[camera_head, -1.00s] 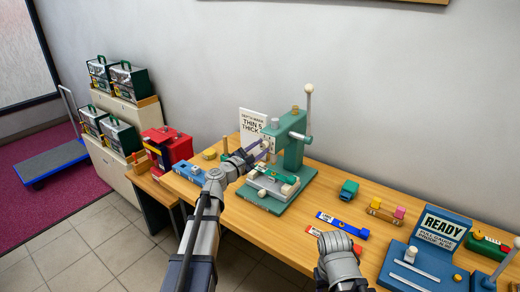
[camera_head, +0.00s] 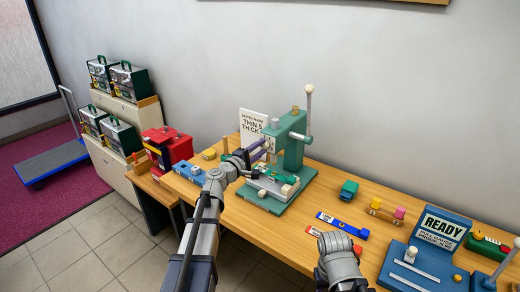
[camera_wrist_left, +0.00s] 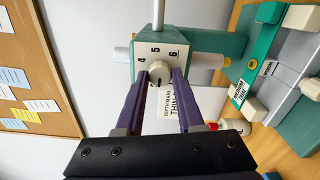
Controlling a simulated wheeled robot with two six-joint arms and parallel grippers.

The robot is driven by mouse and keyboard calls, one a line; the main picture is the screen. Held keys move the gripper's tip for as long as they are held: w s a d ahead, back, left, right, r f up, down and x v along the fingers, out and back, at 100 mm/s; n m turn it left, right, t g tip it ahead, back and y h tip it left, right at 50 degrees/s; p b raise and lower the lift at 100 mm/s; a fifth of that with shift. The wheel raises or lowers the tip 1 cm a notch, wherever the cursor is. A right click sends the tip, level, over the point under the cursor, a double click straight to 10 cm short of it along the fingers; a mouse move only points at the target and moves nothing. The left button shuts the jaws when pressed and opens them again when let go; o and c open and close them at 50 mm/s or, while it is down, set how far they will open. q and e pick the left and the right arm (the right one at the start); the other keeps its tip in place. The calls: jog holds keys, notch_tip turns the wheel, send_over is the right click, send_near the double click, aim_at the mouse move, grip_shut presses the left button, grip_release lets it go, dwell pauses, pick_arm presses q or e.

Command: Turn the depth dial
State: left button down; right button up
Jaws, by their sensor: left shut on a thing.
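The green press (camera_head: 295,150) stands on the wooden table. Its depth dial (camera_wrist_left: 158,72) is a small pale knob on a white face with the numbers 4, 5 and 6 in the left wrist view. My left gripper (camera_head: 264,146) reaches the press head from the left; in the left wrist view (camera_wrist_left: 158,80) its purple fingers are closed on the dial from both sides. The dial's pointer is too small to read. My right arm's grey wrist (camera_head: 338,258) is at the bottom middle, and its fingers cannot be made out.
A white card (camera_head: 252,127) reading "THIN 5 THICK" stands behind the press. A green block (camera_head: 348,189), a blue strip (camera_head: 343,225) and a blue READY stand (camera_head: 441,228) lie to the right. A red box (camera_head: 170,146) is at left.

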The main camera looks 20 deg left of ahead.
pick_arm(q)
jog(key=shift+m, duration=1.1)
jog(key=c, duration=0.5)
grip_release()
jog(key=shift+s, duration=0.1)
jog(key=v, duration=0.7)
jog(key=shift+s+a, duration=0.15)
jog(key=shift+s, duration=0.1)
